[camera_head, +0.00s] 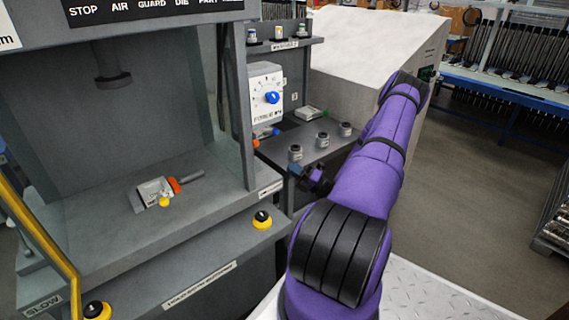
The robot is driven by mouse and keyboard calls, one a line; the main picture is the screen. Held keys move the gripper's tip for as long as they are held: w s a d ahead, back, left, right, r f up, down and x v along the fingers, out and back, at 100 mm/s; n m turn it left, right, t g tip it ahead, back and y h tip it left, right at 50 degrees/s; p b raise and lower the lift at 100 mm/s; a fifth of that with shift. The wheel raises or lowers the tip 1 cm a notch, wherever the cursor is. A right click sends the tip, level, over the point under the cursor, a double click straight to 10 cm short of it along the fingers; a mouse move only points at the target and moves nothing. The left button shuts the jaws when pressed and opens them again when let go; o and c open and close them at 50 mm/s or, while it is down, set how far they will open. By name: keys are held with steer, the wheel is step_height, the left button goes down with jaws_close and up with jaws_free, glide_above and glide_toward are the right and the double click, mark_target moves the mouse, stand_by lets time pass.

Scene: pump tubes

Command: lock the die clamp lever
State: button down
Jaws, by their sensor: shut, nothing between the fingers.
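On the grey press bed to the left sits a small light metal block (152,192). A lever with an orange-red part (174,185) and a grey bar lies beside it, pointing right. A yellow knob (165,202) is at the block's front. I cannot tell for sure whether this is the die clamp lever or how it is set. My gripper (300,172) is shut and empty, small and dark at the end of my purple arm. It is well to the right of the lever, in front of the side shelf.
A press post (238,110) stands between my gripper and the press bed (115,225). Black-and-yellow buttons (262,219) sit on the front ledge. Small grey cylinders (322,140) and a white box with a blue dial (266,95) are on the side shelf.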

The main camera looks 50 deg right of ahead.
steer(key=x, duration=1.2)
steer(key=shift+w, duration=0.25)
steer(key=shift+r, duration=0.1)
steer(key=shift+r, duration=0.1)
